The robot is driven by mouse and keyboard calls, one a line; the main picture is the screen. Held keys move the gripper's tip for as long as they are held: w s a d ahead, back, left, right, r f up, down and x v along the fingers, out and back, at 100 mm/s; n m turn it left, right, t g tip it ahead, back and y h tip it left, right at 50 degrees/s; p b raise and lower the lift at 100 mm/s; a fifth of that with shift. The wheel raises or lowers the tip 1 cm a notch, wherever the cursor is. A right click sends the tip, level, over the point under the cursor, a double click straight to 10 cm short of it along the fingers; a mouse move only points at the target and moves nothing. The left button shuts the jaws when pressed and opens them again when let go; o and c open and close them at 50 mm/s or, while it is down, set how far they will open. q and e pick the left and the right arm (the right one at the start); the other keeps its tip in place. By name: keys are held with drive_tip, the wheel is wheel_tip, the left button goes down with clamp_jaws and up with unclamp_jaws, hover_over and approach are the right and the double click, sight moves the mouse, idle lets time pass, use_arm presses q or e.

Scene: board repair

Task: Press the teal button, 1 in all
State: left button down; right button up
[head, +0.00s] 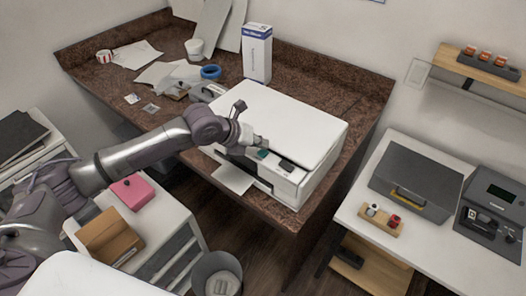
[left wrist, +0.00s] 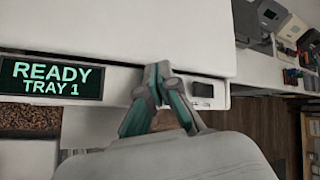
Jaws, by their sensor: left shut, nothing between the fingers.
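A white printer (head: 290,115) stands on the brown counter, with a control panel along its front edge. A small teal patch (head: 262,155), which looks like the teal button, shows on the panel right beside the fingertips of my left gripper (head: 258,144). In the left wrist view the gripper (left wrist: 158,75) is shut and empty, its tips over the panel between the lit display (left wrist: 50,80) and a small black part (left wrist: 203,90). The display reads "READY TRAY 1". The fingers hide the panel under them; I cannot tell whether they touch the button. My right gripper is not in view.
A tall white-and-blue box (head: 257,55) stands behind the printer, with blue tape (head: 211,72) and papers to its left. A paper sheet (head: 233,178) sticks out in front. A white side table with a grey case (head: 415,180) is at right; a bin (head: 217,272) is below.

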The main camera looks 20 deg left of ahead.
use_arm(q)
drive_tip(key=shift+f, duration=0.15)
drive_tip(key=shift+f, duration=0.3)
